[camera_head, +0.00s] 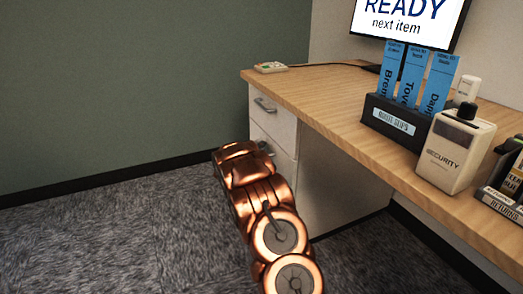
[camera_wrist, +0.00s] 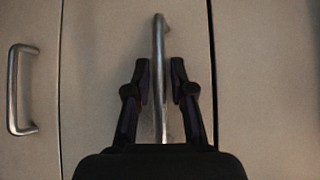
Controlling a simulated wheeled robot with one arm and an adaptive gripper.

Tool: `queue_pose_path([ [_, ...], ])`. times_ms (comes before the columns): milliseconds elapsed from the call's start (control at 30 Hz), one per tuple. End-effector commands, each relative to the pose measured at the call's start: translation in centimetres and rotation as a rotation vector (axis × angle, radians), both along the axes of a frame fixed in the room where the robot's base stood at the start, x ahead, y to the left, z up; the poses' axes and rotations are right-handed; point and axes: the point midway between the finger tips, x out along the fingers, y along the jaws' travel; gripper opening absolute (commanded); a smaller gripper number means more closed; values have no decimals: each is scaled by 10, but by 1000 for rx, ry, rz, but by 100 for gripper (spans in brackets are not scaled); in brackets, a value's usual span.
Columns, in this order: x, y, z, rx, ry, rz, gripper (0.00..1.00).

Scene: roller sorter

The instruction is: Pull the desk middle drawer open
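The desk's drawer unit shows under the left end of the desk in the head view. Its middle drawer (camera_head: 285,163) is partly hidden behind my copper-coloured arm and looks closed. In the wrist view the drawer front (camera_wrist: 95,110) fills the middle, with a metal bar handle (camera_wrist: 159,35) running up the picture. My gripper (camera_wrist: 160,76) is open, with one dark finger on each side of this handle. Narrow gaps show between the fingers and the bar. In the head view my arm hides the fingers.
The top drawer's handle (camera_head: 265,106) is above my gripper. Another handle (camera_wrist: 20,90) is at the wrist view's left. The wooden desktop (camera_head: 315,92) carries a slip holder (camera_head: 392,122) and a security device (camera_head: 455,150). Carpet (camera_head: 120,235) left of my arm is clear.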

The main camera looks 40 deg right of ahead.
Motion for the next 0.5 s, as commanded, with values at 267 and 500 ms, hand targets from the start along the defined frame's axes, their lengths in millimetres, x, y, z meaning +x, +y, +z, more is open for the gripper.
queue_pose_path([
  [267, 0, 0, 0, 1, 0, 0, 12],
  [500, 0, 1, 0, 1, 0, 1, 0],
])
